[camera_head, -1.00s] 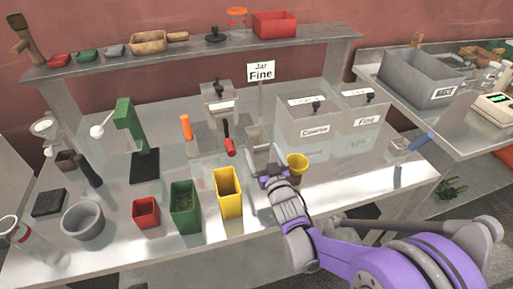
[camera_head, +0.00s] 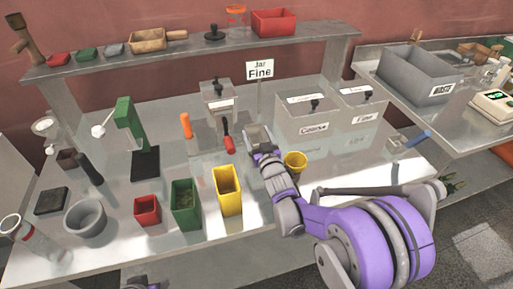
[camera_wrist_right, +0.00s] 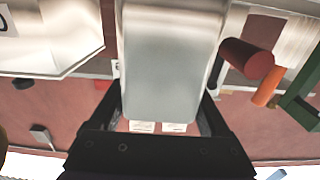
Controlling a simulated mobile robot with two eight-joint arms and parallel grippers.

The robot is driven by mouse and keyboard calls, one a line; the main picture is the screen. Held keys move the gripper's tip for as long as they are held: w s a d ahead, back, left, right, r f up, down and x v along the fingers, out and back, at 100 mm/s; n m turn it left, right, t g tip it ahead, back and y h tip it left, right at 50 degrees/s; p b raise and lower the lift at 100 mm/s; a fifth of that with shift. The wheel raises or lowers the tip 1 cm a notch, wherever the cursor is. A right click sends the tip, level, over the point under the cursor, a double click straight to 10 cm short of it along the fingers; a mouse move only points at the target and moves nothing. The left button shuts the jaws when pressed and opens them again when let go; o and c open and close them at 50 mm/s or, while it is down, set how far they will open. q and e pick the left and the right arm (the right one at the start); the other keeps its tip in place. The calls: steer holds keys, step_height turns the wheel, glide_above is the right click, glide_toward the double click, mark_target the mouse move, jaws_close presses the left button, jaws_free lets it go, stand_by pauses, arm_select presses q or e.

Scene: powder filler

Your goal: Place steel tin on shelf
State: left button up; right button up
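The steel tin (camera_wrist_right: 172,65) is a plain grey box that fills the middle of the right wrist view. In the head view my right gripper (camera_head: 257,140) is at the tin's place on the bench and largely hides it. The dark fingers lie along both sides of the tin; I cannot tell whether they press on it. The grey shelf (camera_head: 190,52) runs above the back of the bench. A small part of my left arm end (camera_head: 150,285) shows at the bottom edge; its finger state is not visible.
A yellow cup (camera_head: 295,162) stands just right of my right gripper, and a red-handled tool (camera_head: 228,143) to its left. Clear bins (camera_head: 310,125) stand behind right. On the shelf are a red box (camera_head: 274,23), a black-knobbed item (camera_head: 214,33) and several bowls, with bare gaps between.

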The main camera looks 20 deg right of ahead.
jaws_close()
